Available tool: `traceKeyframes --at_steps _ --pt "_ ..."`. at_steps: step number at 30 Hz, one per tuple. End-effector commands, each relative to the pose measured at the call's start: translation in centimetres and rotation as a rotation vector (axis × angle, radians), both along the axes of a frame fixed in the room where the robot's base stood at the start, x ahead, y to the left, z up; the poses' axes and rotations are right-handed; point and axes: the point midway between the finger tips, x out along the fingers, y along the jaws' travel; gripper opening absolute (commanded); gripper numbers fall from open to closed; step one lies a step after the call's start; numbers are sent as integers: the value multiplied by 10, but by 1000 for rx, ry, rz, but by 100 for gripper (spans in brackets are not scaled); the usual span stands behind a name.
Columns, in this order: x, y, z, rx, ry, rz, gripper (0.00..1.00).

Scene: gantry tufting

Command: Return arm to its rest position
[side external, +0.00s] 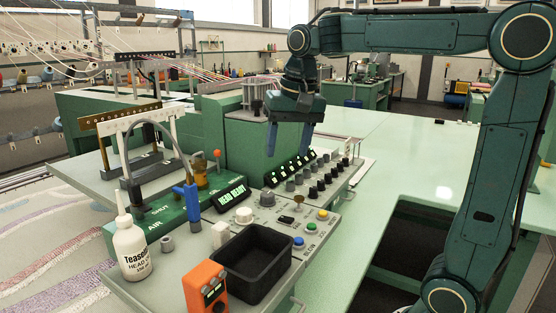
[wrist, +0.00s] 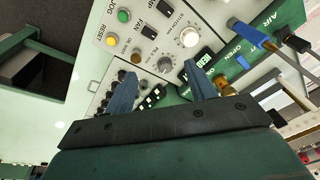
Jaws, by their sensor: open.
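My gripper (side external: 288,138) hangs from my raised arm above the rear of the control console, with its blue fingers pointing down. In the wrist view my gripper (wrist: 160,92) shows both fingers spread apart, with nothing between them. The fingers appear clear of the console's knobs. The grey control panel (side external: 322,222) lies below, with coloured buttons, knobs and a lit display (side external: 231,196) reading "HEAD READY". The panel also shows in the wrist view (wrist: 150,58).
A white bottle (side external: 131,250), a black bin (side external: 251,262) and an orange device (side external: 205,288) stand at the console's front. A blue-handled air valve (side external: 192,200) and a curved grey tube (side external: 165,128) rise at left. The pale green tabletop (side external: 400,150) is clear at right.

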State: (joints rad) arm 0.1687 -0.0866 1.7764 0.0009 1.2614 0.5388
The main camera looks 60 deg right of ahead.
Motion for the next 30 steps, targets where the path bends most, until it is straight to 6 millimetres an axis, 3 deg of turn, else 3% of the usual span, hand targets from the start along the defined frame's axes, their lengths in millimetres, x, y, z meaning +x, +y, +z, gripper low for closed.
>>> traceKeyframes --at_steps 8,18,24,30 --pt "-58 26 -10 -55 -93 224 55" --pt "-124 49 -43 -136 -202 489 55" --pt "-153 56 -65 -182 -255 614 55" --pt "-165 59 -77 -205 -280 672 55"
